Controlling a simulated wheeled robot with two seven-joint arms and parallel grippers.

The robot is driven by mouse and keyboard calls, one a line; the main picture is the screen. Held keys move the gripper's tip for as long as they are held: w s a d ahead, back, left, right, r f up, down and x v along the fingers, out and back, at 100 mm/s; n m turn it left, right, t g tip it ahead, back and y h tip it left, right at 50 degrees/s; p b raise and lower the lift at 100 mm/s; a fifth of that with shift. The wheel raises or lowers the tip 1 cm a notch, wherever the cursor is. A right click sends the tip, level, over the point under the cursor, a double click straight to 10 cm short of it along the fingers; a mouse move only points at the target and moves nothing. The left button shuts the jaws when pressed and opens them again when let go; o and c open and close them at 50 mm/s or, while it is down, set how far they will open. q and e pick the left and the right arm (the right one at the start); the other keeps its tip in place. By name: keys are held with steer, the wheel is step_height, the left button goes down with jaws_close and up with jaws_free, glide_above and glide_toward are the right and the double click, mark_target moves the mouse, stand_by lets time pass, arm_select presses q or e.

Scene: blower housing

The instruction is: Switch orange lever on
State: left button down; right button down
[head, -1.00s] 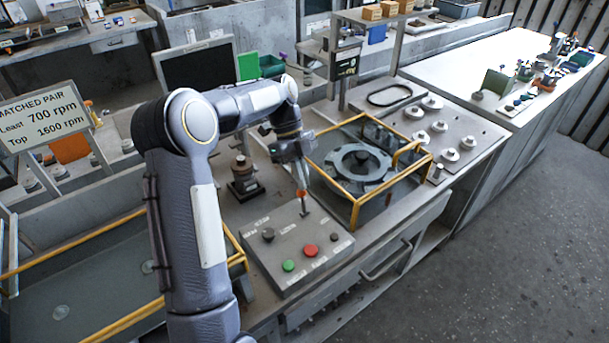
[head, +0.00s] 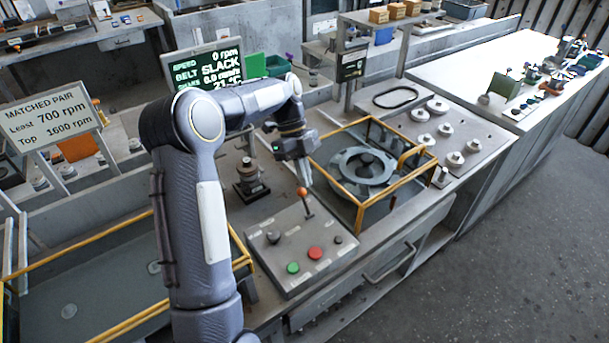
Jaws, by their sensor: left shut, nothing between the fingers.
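The orange lever (head: 302,191) stands on the grey control panel (head: 280,265), its orange knob leaning toward the back left. My left gripper (head: 304,182) is shut and empty, pointing down with its fingertips right at the knob. I cannot tell whether they touch it. The panel also carries a green button (head: 293,268), a red button (head: 315,253) and dark knobs. My right gripper is not in view.
A yellow-railed housing (head: 362,172) stands right of the panel, close to my left gripper. A dark post-like fixture (head: 249,180) stands on the left. A yellow-railed tray (head: 70,300) lies at lower left. Round metal parts sit on a plate at right.

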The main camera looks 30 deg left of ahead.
arm_select(q)
steer(key=v, duration=0.7)
steer(key=shift+r, duration=0.35)
steer(key=shift+w+a+r, duration=0.1)
steer(key=s+d+r+n+t+y, duration=0.1)
steer(key=s+d+r+n+t, duration=0.1)
steer(key=s+d+r+n, duration=0.4)
steer(key=s+d+f+n+t, duration=0.2)
steer(key=s+d+f+n, duration=0.1)
steer(key=s+n, duration=0.2)
steer(key=s+d+f+n+t, duration=0.2)
steer(key=s+n, duration=0.3)
steer(key=s, duration=0.4)
steer(key=s+d+f+n+t, duration=0.2)
steer(key=s+d+f+n, duration=0.1)
steer(key=s+n, duration=0.3)
steer(key=shift+s+d+f, duration=0.4)
steer(key=shift+s+f, duration=0.05)
steer(key=shift+s, duration=0.1)
